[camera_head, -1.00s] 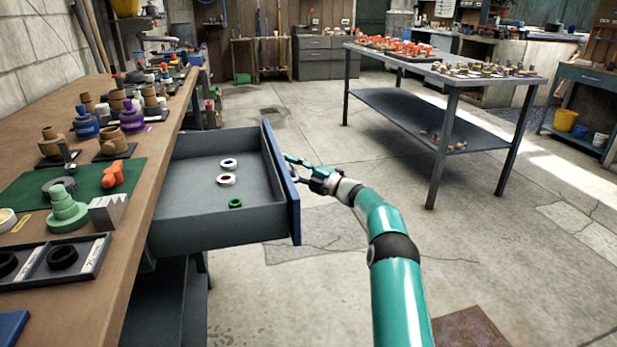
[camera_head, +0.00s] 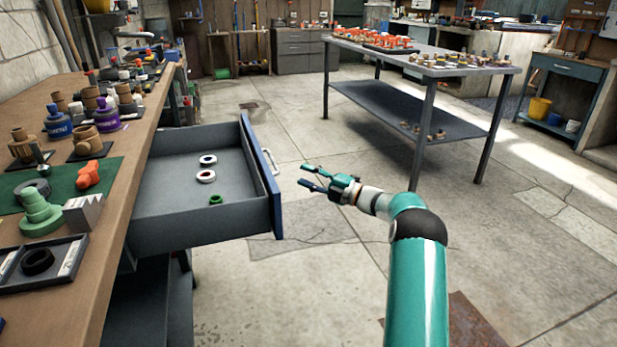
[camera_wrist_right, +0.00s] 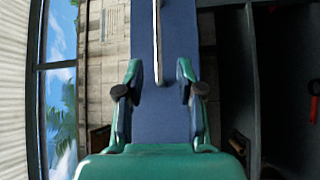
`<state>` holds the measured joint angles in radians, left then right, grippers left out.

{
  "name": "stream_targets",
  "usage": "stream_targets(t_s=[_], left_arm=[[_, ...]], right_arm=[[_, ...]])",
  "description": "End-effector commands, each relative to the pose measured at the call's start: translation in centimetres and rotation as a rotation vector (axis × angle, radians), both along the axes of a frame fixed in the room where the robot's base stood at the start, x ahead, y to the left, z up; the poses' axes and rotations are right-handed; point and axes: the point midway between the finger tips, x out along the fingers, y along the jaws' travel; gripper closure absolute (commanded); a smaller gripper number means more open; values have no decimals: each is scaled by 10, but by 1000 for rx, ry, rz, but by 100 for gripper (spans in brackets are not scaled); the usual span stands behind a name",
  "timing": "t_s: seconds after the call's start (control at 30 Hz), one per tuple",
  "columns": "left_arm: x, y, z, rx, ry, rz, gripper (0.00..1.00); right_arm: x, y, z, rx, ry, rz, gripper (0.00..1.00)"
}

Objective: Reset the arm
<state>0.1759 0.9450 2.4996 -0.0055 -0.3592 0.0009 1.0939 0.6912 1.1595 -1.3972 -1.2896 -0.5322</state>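My right arm comes in from the lower right in the head view. Its right gripper (camera_head: 308,178) is open and empty, its two fingers spread apart, to the right of the open drawer (camera_head: 276,210) and clear of it. The drawer's handle (camera_head: 269,160) shows on its blue front with a gap to the fingers. In the right wrist view the open gripper (camera_wrist_right: 158,75) faces the blue drawer front, with the silver handle (camera_wrist_right: 157,45) between and beyond the fingertips. My left gripper is not in view.
The drawer holds two white rings (camera_head: 207,168) and a green ring (camera_head: 216,199). It sticks out from the wooden workbench (camera_head: 110,240), which carries fittings and bottles. A grey table (camera_head: 440,68) stands at the back right. The floor around my right arm is clear.

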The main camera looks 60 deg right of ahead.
Motion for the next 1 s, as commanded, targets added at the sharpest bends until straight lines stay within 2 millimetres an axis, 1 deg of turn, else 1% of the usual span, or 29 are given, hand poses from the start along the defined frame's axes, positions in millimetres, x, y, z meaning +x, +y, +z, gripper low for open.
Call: stream_targets(t_s=[0.3,0.37,0.47,0.57,0.6,0.67,0.7,0.77,0.8,0.87,0.9,0.97,1.0], left_arm=[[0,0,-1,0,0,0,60],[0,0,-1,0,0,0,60],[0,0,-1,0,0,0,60],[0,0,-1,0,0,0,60],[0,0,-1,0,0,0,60],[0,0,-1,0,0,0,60],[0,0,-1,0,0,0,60],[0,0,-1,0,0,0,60],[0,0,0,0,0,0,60],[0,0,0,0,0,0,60],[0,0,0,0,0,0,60],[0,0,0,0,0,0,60],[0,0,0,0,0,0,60]], right_arm=[[1,0,0,2,0,0,63],[3,2,-2,15,1,0,63],[16,11,-14,92,5,-6,63],[41,32,-38,245,26,-20,63],[53,44,-51,325,41,-29,63],[69,64,-74,452,74,-45,63],[79,80,-91,541,103,-56,63],[93,107,-119,675,158,-77,63],[99,127,-137,760,201,-92,63],[106,158,-167,886,274,-118,63],[108,182,-187,966,331,-138,63],[107,217,-215,1078,418,-172,63],[103,242,-234,1147,482,-197,63]])
